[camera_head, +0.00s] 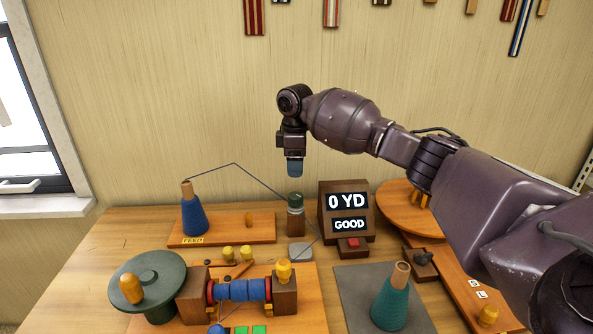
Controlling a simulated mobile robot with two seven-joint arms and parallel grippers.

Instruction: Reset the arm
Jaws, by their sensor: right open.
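My right arm reaches in from the right, across the upper right of the head view. Its gripper (294,170) points down in mid-air before the wall, above a short post with a dark green top (295,203). There is a visible gap between the gripper's bluish tips and the post. The gripper is open, and I see nothing held in it. My left gripper is not in view.
A blue thread cone (193,216) stands on the board marked FEED. A brown box (346,196) shows "0 YD" and "GOOD". A teal cone (391,300) stands on a grey mat (352,283). A green crank wheel (150,270) and blue roller (240,290) are front left.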

